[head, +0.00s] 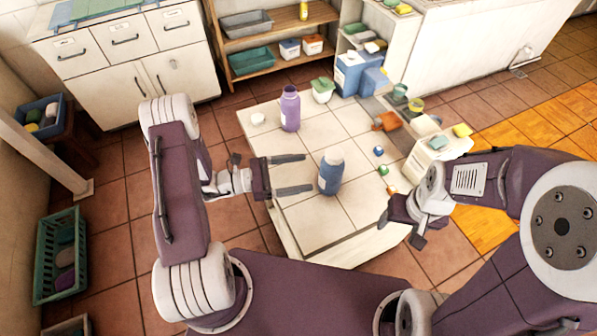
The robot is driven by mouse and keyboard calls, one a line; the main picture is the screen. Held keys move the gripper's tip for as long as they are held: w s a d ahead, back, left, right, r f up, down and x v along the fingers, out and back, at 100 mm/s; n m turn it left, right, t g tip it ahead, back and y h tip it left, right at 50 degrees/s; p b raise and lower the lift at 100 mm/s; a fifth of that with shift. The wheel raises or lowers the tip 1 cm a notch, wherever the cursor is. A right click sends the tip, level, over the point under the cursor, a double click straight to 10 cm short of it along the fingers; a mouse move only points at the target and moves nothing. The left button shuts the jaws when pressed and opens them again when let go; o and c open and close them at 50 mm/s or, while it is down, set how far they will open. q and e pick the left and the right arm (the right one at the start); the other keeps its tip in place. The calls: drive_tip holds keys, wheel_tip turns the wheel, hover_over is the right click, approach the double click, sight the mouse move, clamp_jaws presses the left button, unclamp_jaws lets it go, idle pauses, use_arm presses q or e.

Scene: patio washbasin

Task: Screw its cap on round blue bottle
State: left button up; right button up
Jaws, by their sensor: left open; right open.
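The round blue bottle (331,174) stands upright on the pale tiled table (310,218), with a pale label on its side. Whether its mouth is covered is too small to tell. A small blue cap (378,151) lies on the table to the right of the bottle. My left gripper (307,173) is open and empty, with its fingers pointing right toward the bottle and their tips just left of it in the picture. My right gripper (400,227) is open and empty near the table's front right edge, right of and nearer than the bottle.
A purple bottle (290,109) and a white round piece (257,118) stand behind. A green cap (384,170) and an orange piece (391,189) lie right of the bottle. Boxes and containers crowd the back right. The table's front is clear.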

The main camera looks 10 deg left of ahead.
use_arm(q)
drive_tip(key=s+d+m+g+y, duration=0.3)
drive_tip(key=s+m+g+y, duration=0.2)
drive_tip(key=s+m+g, duration=0.6)
drive_tip(key=s+a+f+m+y, duration=0.2)
drive_tip(key=s+a+m+y, duration=0.25)
drive_tip(key=a+y, duration=0.2)
drive_tip(key=w+a+r+m+t+y, duration=0.3)
drive_tip(key=w+a+m+t+y, duration=0.1)
drive_tip(key=a+m+t+y, duration=0.1)
drive_tip(key=shift+w+a+r+m+t, duration=0.2)
drive_tip(key=shift+m+t, duration=0.2)
drive_tip(key=shift+m, duration=0.35)
drive_tip(key=shift+r+p, duration=0.6)
drive_tip(key=shift+p, duration=0.1)
